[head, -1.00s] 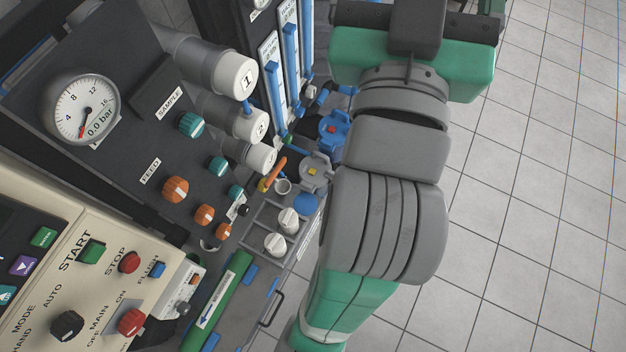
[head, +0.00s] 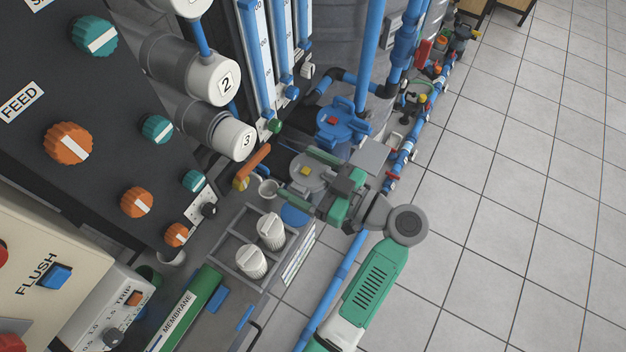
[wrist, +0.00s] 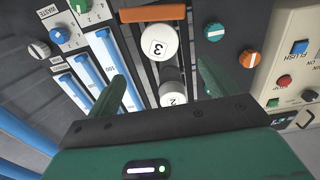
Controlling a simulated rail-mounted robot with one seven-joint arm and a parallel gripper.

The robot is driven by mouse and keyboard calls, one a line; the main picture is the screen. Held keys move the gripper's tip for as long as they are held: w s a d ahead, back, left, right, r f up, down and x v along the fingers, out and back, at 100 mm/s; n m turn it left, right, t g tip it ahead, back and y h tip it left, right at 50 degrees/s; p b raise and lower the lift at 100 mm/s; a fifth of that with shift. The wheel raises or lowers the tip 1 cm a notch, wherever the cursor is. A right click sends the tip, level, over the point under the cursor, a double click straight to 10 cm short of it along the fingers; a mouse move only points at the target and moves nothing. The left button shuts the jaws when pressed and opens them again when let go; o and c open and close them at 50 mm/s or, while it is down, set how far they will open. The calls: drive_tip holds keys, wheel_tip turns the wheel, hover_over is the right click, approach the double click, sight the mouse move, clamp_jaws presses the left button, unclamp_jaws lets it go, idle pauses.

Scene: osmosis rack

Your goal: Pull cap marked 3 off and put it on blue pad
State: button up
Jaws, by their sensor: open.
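The cap marked 3 (head: 237,141) is a white round cap on the lowest visible grey tube in the head view. In the wrist view the cap marked 3 (wrist: 158,43) faces the camera, beyond the fingertips and between their lines. My gripper (head: 299,172) is to the right of the cap, fingers pointing left towards it, apart from it. My gripper (wrist: 161,78) is open and empty, one green finger on each side. The blue pad (head: 294,215) is a flat blue disc just below the gripper in the head view, partly covered by a finger.
The cap marked 2 (head: 213,80) sits above cap 3. An orange handle (head: 254,162) stands out close below cap 3. A rack with two white ribbed knobs (head: 239,262) lies left of the pad. Blue flow tubes (head: 257,58) stand behind. Open tiled floor lies right.

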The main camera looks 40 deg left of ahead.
sight(246, 146)
drive_tip(key=a, duration=0.9)
drive_tip(key=s+a+b, duration=0.1)
drive_tip(key=a, duration=0.4)
drive_tip(key=shift+f, duration=0.1)
drive_tip(key=shift+s+a+r+b, duration=0.1)
drive_tip(key=shift+a+b, duration=0.1)
drive_tip(key=shift+a, duration=0.3)
drive_tip(key=shift+a+r+b, duration=0.1)
drive_tip(key=shift+a+b, duration=0.05)
drive_tip(key=shift+a, duration=0.35)
drive_tip(key=c, duration=1.2)
drive_tip(key=shift+w+d+b, duration=0.2)
drive_tip(key=shift+d+b, duration=0.35)
drive_tip(key=shift+d, duration=1.7)
